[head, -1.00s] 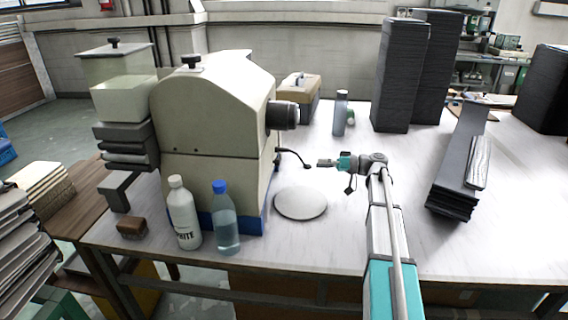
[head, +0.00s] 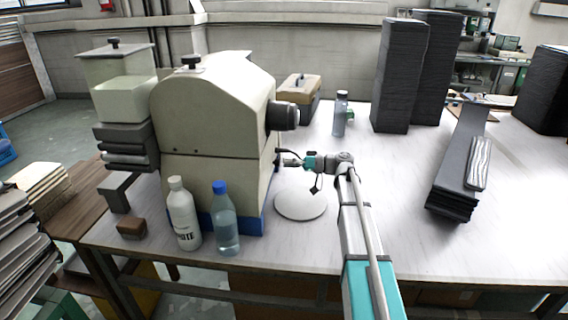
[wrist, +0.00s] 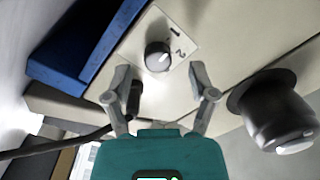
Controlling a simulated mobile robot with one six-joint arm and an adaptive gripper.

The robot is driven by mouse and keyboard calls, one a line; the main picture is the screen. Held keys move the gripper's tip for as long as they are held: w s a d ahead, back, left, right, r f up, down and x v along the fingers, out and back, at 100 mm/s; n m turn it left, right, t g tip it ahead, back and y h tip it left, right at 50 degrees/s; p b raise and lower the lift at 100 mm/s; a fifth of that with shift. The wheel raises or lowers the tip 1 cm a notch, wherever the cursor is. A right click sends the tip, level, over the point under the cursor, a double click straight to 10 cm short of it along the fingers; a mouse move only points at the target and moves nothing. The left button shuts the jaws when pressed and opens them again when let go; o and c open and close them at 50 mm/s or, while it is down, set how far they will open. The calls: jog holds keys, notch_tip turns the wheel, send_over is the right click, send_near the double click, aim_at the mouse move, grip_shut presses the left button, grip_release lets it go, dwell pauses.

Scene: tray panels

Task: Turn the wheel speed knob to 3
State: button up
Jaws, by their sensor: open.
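The wheel speed knob (wrist: 158,56) is a small dark round knob with a pale mark, on a white label plate (wrist: 183,42) on the cream machine. The digits 1 and 2 show beside it; a 3 cannot be made out. My gripper (wrist: 162,80) is open, its two fingers pointing at the panel on either side of the knob, apart from it. In the head view my gripper (head: 289,161) is at the right side of the machine (head: 210,130), and the knob is hidden there.
A dark barrel (wrist: 275,108) sticks out of the machine right of my gripper. A black plug with a cable (wrist: 134,97) sits close to the left finger. A round white plate (head: 301,204) lies on the table below. Bottles (head: 224,220) stand in front.

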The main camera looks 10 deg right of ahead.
aim_at(276, 162)
jog(key=shift+x, duration=1.25)
jog(key=shift+c, duration=0.3)
